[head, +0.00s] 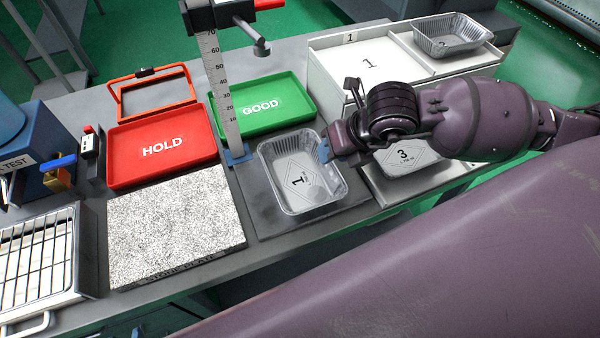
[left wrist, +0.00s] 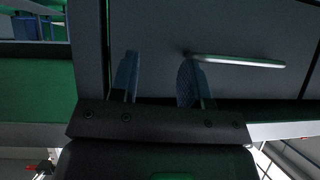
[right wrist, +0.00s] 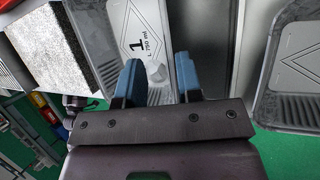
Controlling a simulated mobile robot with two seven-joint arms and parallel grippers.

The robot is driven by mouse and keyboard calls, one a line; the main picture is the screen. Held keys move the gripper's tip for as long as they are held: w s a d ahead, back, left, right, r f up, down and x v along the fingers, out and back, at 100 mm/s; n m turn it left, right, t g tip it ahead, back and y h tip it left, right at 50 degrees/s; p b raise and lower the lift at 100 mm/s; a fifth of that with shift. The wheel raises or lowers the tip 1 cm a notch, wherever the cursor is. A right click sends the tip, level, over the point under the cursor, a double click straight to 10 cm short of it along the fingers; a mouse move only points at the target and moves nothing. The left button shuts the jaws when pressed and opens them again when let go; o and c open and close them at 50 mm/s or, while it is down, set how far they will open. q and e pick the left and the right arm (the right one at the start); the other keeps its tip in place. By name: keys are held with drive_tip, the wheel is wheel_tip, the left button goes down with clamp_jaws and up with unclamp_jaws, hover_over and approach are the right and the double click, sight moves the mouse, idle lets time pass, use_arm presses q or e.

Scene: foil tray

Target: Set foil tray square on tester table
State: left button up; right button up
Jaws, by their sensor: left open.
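The foil tray (head: 315,203), with a 1 on its floor, sits on the dark grey tester table (head: 268,222), beside the height column. Its sides run roughly along the plate's edges; I cannot tell whether it is exactly square. My right gripper (head: 326,152) is at the tray's right wall. In the right wrist view, the blue fingers of this gripper (right wrist: 158,80) are apart, with the tray (right wrist: 100,45) beyond and a bit of its wall showing between them. My left gripper (left wrist: 157,80) is open and empty before a grey panel with a bar handle; the head view does not show it.
The ruled column (head: 222,80) rises at the plate's left back corner. A green GOOD tray (head: 290,88), red HOLD tray (head: 125,170) and speckled stone plate (head: 170,225) lie left and behind. Another foil tray (head: 410,165), marked 3, is right, partly behind my arm.

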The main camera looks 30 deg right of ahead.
sight(300, 173)
drive_tip(key=shift+d+b+x, duration=0.1)
drive_tip(key=shift+b+x, duration=0.05)
drive_tip(key=shift+x, duration=1.1)
drive_tip(key=shift+d+b+x, duration=0.15)
drive_tip(key=shift+x, duration=1.1)
drive_tip(key=shift+s+f, duration=0.1)
drive_tip(key=shift+f, duration=0.15)
clamp_jaws()
